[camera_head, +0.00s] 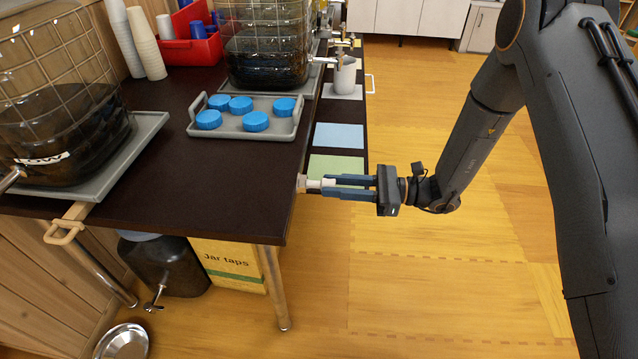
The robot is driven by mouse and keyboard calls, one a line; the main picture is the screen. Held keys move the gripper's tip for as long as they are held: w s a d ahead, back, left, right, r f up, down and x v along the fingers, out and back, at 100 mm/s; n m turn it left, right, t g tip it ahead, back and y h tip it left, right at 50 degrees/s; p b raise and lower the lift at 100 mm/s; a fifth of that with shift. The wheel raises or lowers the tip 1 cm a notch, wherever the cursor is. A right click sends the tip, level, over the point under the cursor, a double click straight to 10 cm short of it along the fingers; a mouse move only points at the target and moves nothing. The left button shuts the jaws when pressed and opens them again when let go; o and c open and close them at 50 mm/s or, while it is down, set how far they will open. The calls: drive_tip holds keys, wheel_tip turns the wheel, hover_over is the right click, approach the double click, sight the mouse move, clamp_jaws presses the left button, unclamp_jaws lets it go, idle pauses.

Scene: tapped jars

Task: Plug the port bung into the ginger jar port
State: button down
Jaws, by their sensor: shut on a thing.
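My gripper (326,186) is at the right edge of the dark table, its fingers pointing left and shut on a small pale piece, which I take to be the port bung (312,184). The bung sticks out past the fingertips toward the table edge; I cannot tell whether it touches anything. I cannot tell which jar is the ginger jar. A dark jar in a wire cage (55,130) stands at the left with a white label, only partly readable. Another caged dark jar (265,50) stands at the back, with a tap on its right. No open port shows clearly.
A grey tray (200,130) holds several blue caps. A grey cup (345,75) stands below the back jar's tap. Blue (339,136) and green (337,166) mats lie along the right side. A tapped jar (165,265) and a yellow "Jar taps" box (228,262) are under the table. The floor at right is clear.

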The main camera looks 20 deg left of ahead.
drive_tip(key=shift+w+d, duration=0.1)
drive_tip(key=shift+d, duration=0.25)
idle(0.6)
drive_tip(key=shift+v, duration=1.1)
drive_tip(key=v, duration=0.6)
drive_tip(key=shift+d, duration=0.1)
